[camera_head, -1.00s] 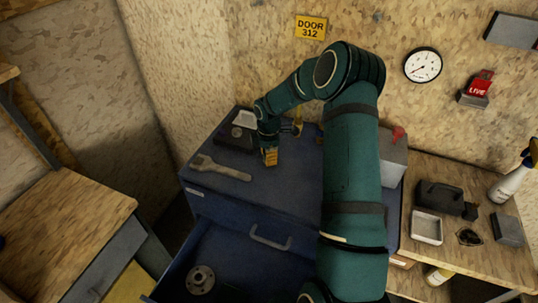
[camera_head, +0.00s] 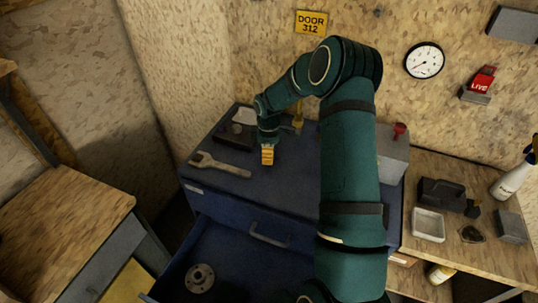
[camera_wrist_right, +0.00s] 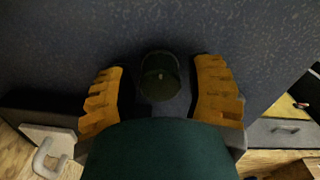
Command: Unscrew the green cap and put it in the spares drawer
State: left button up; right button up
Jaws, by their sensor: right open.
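My right gripper (camera_head: 267,155) reaches down over the top of the blue cabinet (camera_head: 225,152) in the head view. In the right wrist view its two orange fingers are spread apart, one on each side of a dark, greenish round piece (camera_wrist_right: 160,76). This looks like the green cap, but the dim light leaves its colour unsure. Gaps show between it and the fingers. In the head view my gripper hides it. The cabinet's upper drawer (camera_head: 181,268) is pulled open, with a grey flanged disc (camera_head: 200,278) inside. No spares label is readable. My left gripper is not in view.
A wrench (camera_head: 221,165) lies on the cabinet top, left of my gripper. A dark tray (camera_head: 231,139) stands behind it. A grey box with a red knob (camera_head: 399,131) is right of my arm. The right bench holds a white tray (camera_head: 428,225) and a spray bottle (camera_head: 505,184).

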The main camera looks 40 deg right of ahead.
jog(key=m, duration=0.3)
jog(key=shift+f+b, duration=0.1)
jog(key=shift+b, duration=0.2)
jog(key=m, duration=0.4)
jog(key=shift+b, duration=0.35)
jog(key=m, duration=0.4)
jog(key=shift+m, duration=0.3)
jog(key=m, duration=0.4)
grip_shut()
jog(key=c, duration=0.6)
grip_release()
grip_shut()
